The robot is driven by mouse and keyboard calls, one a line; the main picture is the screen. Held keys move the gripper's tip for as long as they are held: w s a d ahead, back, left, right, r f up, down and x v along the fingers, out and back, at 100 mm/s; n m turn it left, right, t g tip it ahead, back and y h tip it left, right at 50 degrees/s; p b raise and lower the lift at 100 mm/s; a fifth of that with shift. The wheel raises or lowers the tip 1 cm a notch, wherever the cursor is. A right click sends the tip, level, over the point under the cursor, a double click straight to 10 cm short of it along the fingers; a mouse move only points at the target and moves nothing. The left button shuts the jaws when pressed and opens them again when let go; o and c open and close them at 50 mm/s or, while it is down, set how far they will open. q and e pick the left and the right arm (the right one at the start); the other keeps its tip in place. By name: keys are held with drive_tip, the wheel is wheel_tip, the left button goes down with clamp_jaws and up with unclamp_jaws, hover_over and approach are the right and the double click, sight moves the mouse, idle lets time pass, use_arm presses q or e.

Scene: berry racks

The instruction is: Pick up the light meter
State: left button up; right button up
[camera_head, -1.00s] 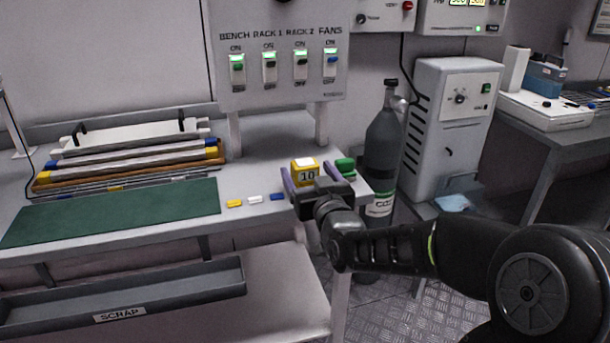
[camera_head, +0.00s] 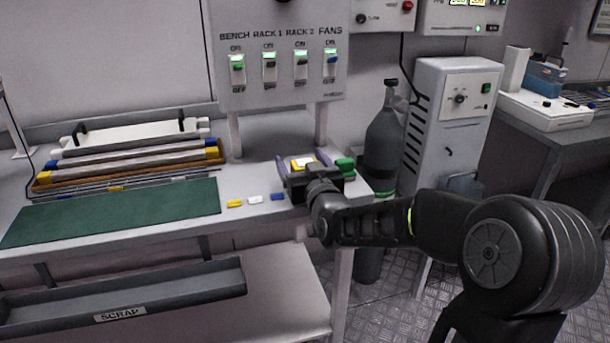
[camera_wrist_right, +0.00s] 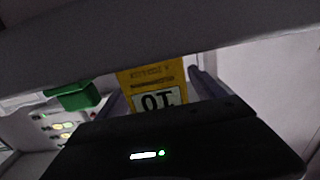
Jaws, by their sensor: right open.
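The light meter is a small yellow box (camera_head: 302,162) with a pale top, near the right end of the bench. In the head view my right gripper hides most of its front. In the right wrist view its yellow face (camera_wrist_right: 150,85) shows with a dark "10" display, appearing upside down. My right gripper (camera_head: 303,166) is open, with its purple fingers on either side of the meter. I cannot tell whether they touch it. My left gripper is in neither view.
A green object (camera_head: 345,165) stands close to the right of the gripper. Yellow, white and blue pieces lie left of it, beside a green mat (camera_head: 120,212). A switch panel (camera_head: 285,50) rises behind on posts. A gas cylinder (camera_head: 385,140) stands off the bench's right end.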

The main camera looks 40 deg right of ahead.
drive_tip(key=shift+c, duration=0.4)
drive_tip(key=c, duration=1.5)
